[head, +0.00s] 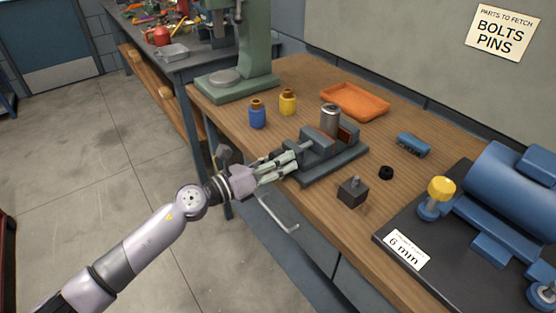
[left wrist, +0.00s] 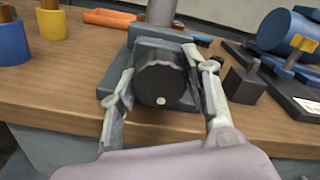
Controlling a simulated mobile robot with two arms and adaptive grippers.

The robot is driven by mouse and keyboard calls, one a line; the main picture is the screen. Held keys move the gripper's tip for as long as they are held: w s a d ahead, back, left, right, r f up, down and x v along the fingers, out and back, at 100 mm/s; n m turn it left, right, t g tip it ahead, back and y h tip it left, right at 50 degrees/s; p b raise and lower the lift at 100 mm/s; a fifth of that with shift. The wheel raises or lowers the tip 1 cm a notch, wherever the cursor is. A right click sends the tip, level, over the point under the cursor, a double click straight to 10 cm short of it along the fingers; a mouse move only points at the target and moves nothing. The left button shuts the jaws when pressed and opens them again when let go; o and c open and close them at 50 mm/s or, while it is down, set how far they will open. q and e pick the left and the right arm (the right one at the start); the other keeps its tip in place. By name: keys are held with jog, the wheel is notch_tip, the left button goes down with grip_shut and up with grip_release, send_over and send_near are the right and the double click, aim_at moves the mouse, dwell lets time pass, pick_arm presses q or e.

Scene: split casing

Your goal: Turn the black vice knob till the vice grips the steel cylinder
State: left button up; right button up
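The steel cylinder (head: 330,118) stands upright at the grey vice (head: 338,165) on the wooden bench; its lower part is hidden, so I cannot tell whether the jaws touch it. It shows at the top of the left wrist view (left wrist: 160,11). The black vice knob (left wrist: 158,78) faces me in the left wrist view, with a white dot low on its face; my fingers hide it in the head view. My left gripper (head: 290,160) reaches it from the front, one finger on each side. The fingers look slightly apart from the knob. My right gripper is out of view.
A blue machine (head: 510,190) fills the right end. A green press (head: 240,55) stands at the far end.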

pick_arm(q)
jog(key=o, duration=0.3)
jog(key=shift+a, duration=0.1)
jog(key=v, duration=1.2)
dwell(0.5)
